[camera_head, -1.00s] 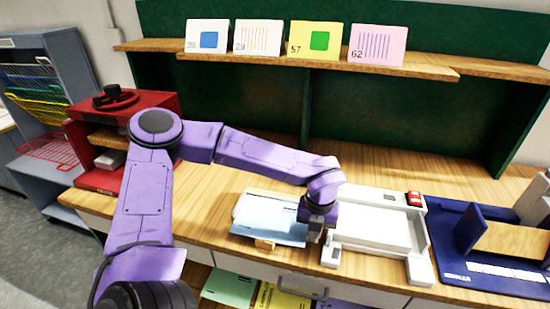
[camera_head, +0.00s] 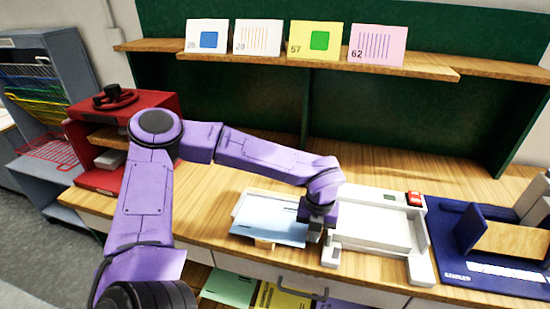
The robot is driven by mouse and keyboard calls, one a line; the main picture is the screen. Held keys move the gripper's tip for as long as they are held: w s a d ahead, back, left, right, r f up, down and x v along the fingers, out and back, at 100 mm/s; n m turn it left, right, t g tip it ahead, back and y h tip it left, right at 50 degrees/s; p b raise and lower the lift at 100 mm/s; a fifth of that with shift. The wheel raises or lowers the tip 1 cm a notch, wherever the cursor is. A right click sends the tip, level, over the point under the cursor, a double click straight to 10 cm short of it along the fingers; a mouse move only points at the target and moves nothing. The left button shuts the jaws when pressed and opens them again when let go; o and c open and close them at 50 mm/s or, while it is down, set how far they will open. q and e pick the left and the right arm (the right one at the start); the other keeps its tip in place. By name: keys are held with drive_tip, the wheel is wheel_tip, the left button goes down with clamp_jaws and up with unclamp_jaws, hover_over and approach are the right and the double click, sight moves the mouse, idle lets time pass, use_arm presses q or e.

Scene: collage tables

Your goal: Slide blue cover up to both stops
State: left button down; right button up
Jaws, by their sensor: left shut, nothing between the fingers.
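The light blue cover (camera_head: 268,222) lies flat on the table, partly over a pale sheet or board at its back edge. The two stops cannot be picked out for certain. My right gripper is not in view.
A dark blue board (camera_head: 462,240) with a wooden block stands at the right. A red press-like machine (camera_head: 150,105) stands at the left. Sample cards (camera_head: 315,42) line the shelf (camera_head: 270,58). Coloured sheets (camera_head: 228,286) lie below the table's front edge.

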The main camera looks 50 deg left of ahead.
use_arm(q)
drive_tip(key=shift+f+b, duration=0.5)
drive_tip(key=shift+f, duration=0.3)
drive_tip(key=shift+r, duration=0.1)
drive_tip(key=shift+s+a+p, duration=0.1)
drive_tip(key=shift+a+p, duration=0.1)
drive_tip(key=shift+p, duration=0.1)
drive_tip(key=shift+s+a+p, duration=0.3)
drive_tip(key=shift+a, duration=0.1)
